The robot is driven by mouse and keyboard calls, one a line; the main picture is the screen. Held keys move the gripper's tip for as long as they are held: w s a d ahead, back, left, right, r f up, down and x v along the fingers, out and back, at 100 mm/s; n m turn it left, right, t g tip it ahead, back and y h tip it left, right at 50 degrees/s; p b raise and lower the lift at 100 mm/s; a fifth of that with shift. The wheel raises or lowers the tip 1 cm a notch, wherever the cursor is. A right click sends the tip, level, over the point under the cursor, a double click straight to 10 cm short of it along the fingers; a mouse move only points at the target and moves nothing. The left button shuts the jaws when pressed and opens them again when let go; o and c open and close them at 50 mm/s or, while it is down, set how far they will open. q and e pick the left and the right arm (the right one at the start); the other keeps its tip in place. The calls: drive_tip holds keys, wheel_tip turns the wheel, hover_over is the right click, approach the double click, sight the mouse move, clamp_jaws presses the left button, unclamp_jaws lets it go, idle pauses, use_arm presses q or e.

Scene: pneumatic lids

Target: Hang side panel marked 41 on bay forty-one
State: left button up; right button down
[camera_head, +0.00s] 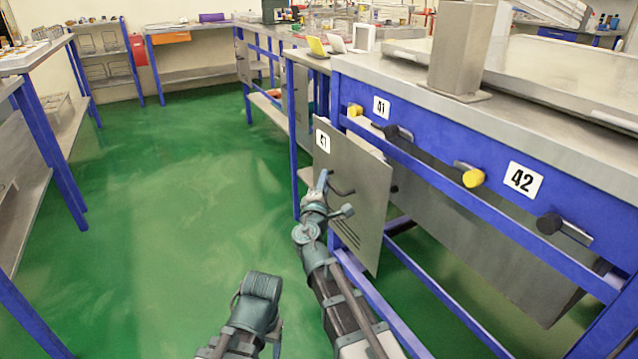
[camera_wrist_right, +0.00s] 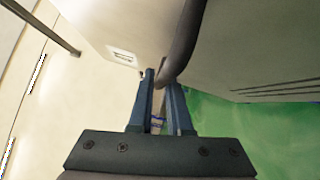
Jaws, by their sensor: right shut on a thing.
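The side panel (camera_head: 362,205) is a grey metal sheet with a white 41 label (camera_head: 322,141) at its top left and slots low down. It hangs upright in front of the bench's near-left end. My right gripper (camera_head: 322,182) is shut on the panel's dark handle, which also shows in the right wrist view (camera_wrist_right: 181,45). Bay forty-one carries a white 41 plate (camera_head: 381,107) on its blue rail, above and right of the panel's top edge. Whether the panel touches the bay cannot be told. Part of my left arm shows at bottom centre; its gripper does not show.
Bay 42's plate (camera_head: 523,180) is to the right. A metal column (camera_head: 462,50) stands on the bench top. The green floor (camera_head: 170,190) to the left is clear.

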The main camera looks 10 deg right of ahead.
drive_tip(key=w+d+f+b, duration=0.1)
drive_tip(key=w+d, duration=0.2)
drive_tip(key=d, duration=0.6)
drive_tip(key=shift+w+f+b, duration=0.15)
drive_tip(key=shift+f+b, duration=0.2)
idle(0.8)
drive_tip(key=shift+d+f+b, duration=0.1)
drive_tip(key=shift+f+b, duration=0.2)
drive_tip(key=shift+b, duration=0.05)
idle(0.6)
drive_tip(key=c, duration=0.8)
unclamp_jaws()
